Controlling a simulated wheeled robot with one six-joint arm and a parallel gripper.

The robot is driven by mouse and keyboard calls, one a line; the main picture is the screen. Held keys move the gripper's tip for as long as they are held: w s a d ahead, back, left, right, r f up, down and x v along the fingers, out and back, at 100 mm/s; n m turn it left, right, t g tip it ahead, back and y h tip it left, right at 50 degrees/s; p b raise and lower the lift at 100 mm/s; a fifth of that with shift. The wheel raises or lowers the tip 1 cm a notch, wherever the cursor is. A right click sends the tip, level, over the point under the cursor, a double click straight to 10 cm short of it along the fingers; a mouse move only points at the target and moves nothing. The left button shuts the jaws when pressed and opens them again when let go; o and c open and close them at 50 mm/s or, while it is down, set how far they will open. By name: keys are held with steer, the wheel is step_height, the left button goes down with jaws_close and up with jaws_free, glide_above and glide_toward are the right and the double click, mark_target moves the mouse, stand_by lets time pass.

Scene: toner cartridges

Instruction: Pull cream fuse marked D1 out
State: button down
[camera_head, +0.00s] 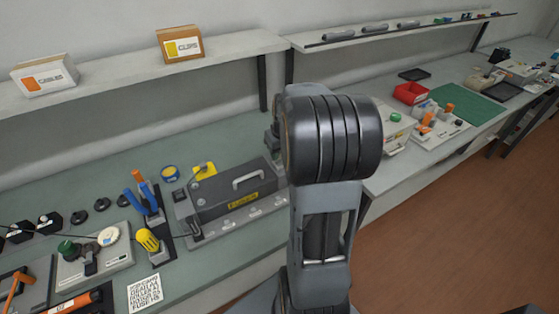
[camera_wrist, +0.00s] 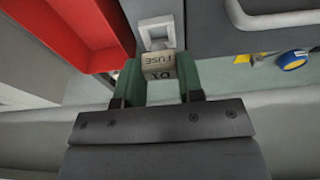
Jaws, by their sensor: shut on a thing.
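The cream fuse (camera_wrist: 158,66), marked "FUSE" and "D1", is between the green fingertips of my gripper (camera_wrist: 158,78) in the wrist view. The gripper is shut on it. The lettering appears upside down. A pale square socket (camera_wrist: 157,28) on a grey panel is directly beyond the fuse. The fuse meets or overlaps the socket's near edge in the picture, and I cannot tell if it is seated or free. In the head view my arm hides the gripper, fuse and socket.
A red bin (camera_wrist: 77,22) is close on the left in the wrist view; it also shows in the head view (camera_head: 410,93). A grey case (camera_head: 222,190) with a pale handle (camera_head: 249,178) stands left of my arm.

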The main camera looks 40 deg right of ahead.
steer(key=shift+r+p, duration=0.9)
steer(key=shift+r, duration=0.45)
steer(key=shift+r+p, duration=1.4)
steer(key=shift+r, duration=0.55)
steer(key=shift+f, duration=0.1)
